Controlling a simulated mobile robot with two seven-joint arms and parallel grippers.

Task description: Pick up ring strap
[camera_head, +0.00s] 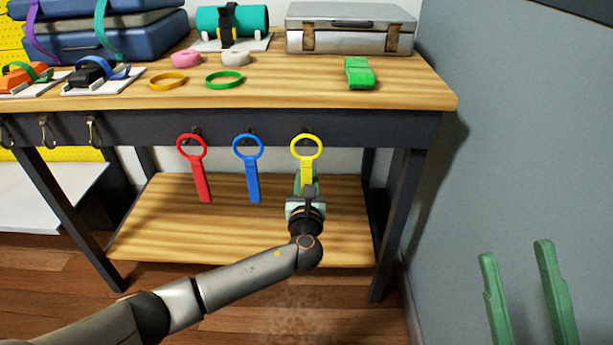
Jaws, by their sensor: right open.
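Three ring straps hang from hooks on the dark front edge of the workbench: a red ring strap (199,174), a blue ring strap (252,178) and a yellow ring strap (307,168). My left gripper (305,184) is at the lower end of the yellow strap and hides its tip. Whether its green fingers are closed on the strap cannot be told. My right gripper (517,252) is at the lower right, in front of the grey wall. Its two green fingers are wide apart and empty, far from the straps.
The wooden workbench (300,85) holds a silver case (350,35), a teal roll (210,22), a green strap bundle (360,73), a yellow ring (168,81) and a green ring (224,79). A lower shelf (170,225) lies behind the straps. A grey wall (500,150) bounds the right.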

